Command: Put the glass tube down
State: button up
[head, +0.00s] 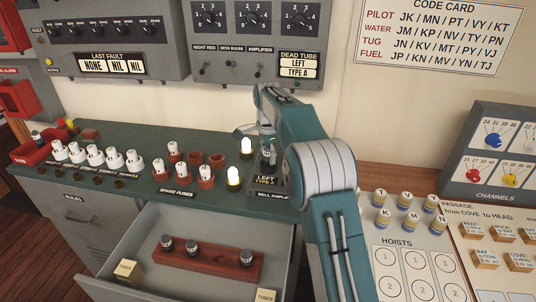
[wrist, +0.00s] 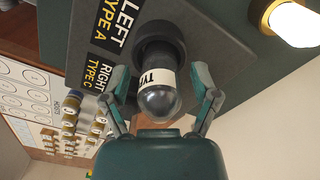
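The glass tube (wrist: 160,100) has a clear rounded end and a white band with partly readable "TYPE" lettering. Its other end is in a round black socket (wrist: 158,45) on a grey panel marked "LEFT TYPE A" and "RIGHT TYPE C". My gripper (wrist: 161,82) is open, with one finger on each side of the tube and a visible gap at both. In the head view my gripper (head: 267,138) is over the amplifier box (head: 284,186) at the counter's right end, and hides much of the tube there.
A lit bulb (head: 233,177) and another (head: 246,147) stand close left of the amplifier box. Spare fuses (head: 159,168) stand farther left. Below, an open drawer (head: 140,250) holds a brown rack (head: 215,260) with several dark-topped tubes. A hoists panel (head: 400,262) is at right.

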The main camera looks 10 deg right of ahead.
notch_tip(320, 180, up, 12)
jog(key=shift+w+f, duration=0.1)
jog(key=shift+s+r, duration=0.25)
jog(key=shift+r, duration=0.45)
jog(key=s+r+n+t, duration=0.2)
jog(key=s+r+n, duration=0.2)
jog(key=s, duration=0.6)
jog(key=s+r+n+t, duration=0.1)
jog(key=s+r+n, duration=0.3)
jog(key=s, duration=0.5)
jog(key=s+f+n+t, duration=0.1)
jog(key=s+f+n, duration=0.3)
jog(key=s, duration=0.7)
jog(key=s+f+n+t, duration=0.1)
jog(key=s+f+n, duration=0.2)
jog(key=s+f, duration=0.5)
jog(key=s, duration=0.2)
jog(key=shift+s+f+n+t, duration=0.15)
jog(key=shift+s+n+t, duration=0.15)
jog(key=shift+s+n, duration=0.1)
jog(key=shift+s+a, duration=0.1)
